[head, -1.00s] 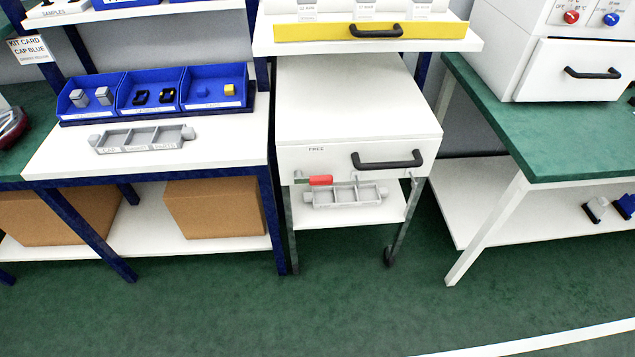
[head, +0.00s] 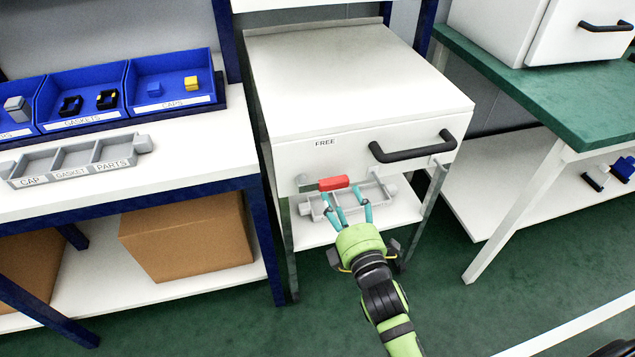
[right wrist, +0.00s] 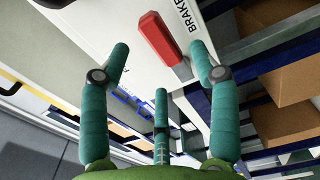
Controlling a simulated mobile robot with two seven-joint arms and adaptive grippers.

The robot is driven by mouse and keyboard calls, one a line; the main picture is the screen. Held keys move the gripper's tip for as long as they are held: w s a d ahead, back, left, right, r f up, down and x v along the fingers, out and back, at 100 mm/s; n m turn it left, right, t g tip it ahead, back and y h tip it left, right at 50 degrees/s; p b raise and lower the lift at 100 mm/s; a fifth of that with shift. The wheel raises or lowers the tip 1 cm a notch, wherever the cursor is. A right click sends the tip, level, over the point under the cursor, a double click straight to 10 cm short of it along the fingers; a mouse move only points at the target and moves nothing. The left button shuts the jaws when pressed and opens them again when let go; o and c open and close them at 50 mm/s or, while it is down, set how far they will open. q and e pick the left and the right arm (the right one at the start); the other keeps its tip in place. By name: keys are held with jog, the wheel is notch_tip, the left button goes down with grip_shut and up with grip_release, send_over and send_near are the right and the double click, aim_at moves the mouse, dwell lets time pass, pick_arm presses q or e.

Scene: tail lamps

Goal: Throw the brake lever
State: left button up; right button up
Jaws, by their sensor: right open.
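The brake lever has a red handle (head: 333,183) and sits on the front of the white cart (head: 350,85), below its black drawer handle. In the right wrist view the red handle (right wrist: 160,38) shows beside the word BRAKE. My right gripper (head: 346,200) is open and empty in front of the cart front, its teal fingers just below the lever. In the right wrist view two fingertips of my right gripper (right wrist: 160,55) stand either side of the handle, apart from it. My left gripper is not in view.
A grey divided tray (head: 372,195) stands on the cart's lower shelf behind my fingers. The black drawer handle (head: 412,147) juts out above. A bench with blue bins (head: 165,88) stands left, a green-topped table (head: 560,105) right. The green floor in front is clear.

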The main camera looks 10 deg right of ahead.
aim_at(336, 185)
jog(key=shift+w+r, duration=0.2)
jog(key=shift+w, duration=3.15)
grip_shut()
